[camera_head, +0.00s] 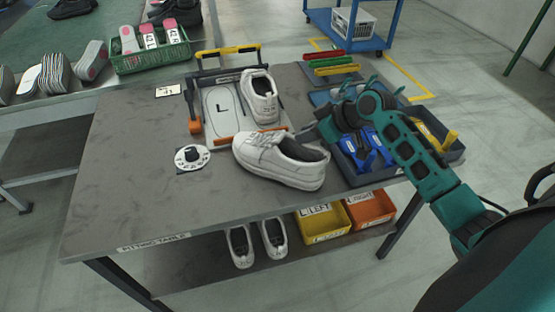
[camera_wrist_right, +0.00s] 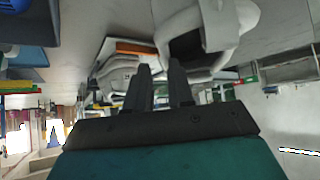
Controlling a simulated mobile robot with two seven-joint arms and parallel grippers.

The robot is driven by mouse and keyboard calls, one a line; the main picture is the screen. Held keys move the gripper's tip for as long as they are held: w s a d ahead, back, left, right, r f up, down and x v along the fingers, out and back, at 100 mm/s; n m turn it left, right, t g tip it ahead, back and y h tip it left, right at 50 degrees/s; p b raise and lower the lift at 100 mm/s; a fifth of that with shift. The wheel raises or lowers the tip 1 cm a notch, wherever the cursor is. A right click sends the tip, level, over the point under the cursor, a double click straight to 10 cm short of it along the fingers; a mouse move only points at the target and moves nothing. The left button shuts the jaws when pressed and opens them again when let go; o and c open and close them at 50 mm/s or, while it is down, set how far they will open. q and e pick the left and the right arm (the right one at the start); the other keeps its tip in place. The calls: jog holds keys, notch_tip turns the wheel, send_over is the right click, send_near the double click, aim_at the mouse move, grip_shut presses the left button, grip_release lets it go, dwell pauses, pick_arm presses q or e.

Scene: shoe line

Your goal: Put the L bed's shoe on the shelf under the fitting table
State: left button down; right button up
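A white shoe (camera_head: 280,162) stands on the fitting table (camera_head: 130,150) in front of the fitting frame, toe to the left. The L bed (camera_head: 222,112), a pale plate marked L, shows bare. A second white shoe (camera_head: 260,96) rests on the frame's right half, just beside it. My right gripper (camera_head: 322,124) is above the table, right of both shoes. In the right wrist view its fingers (camera_wrist_right: 159,72) are apart with nothing between them, and a white shoe (camera_wrist_right: 232,22) is close by their tips. My left gripper is out of view.
The shelf (camera_head: 195,268) under the table holds two white shoes (camera_head: 257,243), a yellow bin (camera_head: 326,226) and an orange bin (camera_head: 370,209); its left part is clear. A dark tray (camera_head: 350,176) with blue clamps is under my right forearm. A round white dial (camera_head: 192,157) lies left of the front shoe.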

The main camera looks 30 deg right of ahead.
aim_at(292, 135)
jog(key=x, duration=0.5)
jog(key=shift+w+a+r, duration=0.15)
jog(key=shift+w+a, duration=0.05)
jog(key=shift+a, duration=0.15)
grip_shut()
dwell(1.1)
